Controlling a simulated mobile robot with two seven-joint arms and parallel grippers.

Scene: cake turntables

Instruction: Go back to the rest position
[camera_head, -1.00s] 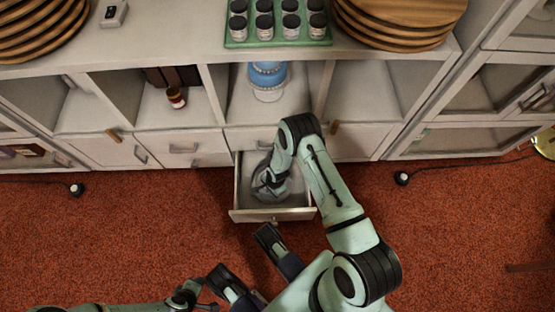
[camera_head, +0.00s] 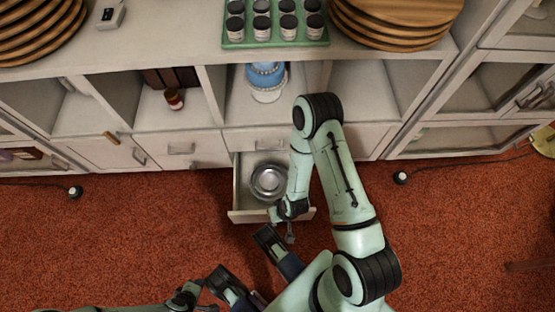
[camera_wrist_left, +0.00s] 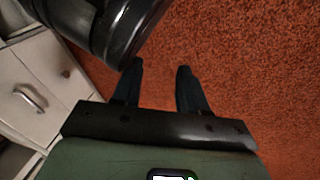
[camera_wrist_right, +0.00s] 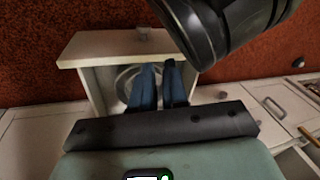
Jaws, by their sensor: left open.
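The open drawer (camera_head: 236,190) in the low cabinet holds a round silver metal dish (camera_head: 268,182). My right gripper (camera_head: 290,232) is bent down near the drawer's front right corner in the head view, apart from the dish. In the right wrist view its two fingers (camera_wrist_right: 160,72) show a narrow gap with nothing held, and the dish (camera_wrist_right: 125,82) lies partly hidden behind them. My left gripper (camera_wrist_left: 158,75) is open and empty over the red carpet in the left wrist view. In the head view my left arm is low at the bottom edge.
The cabinet top holds a green tray (camera_head: 232,40) of jars and stacked wooden boards (camera_head: 395,22). Red carpet (camera_head: 130,235) in front is mostly clear.

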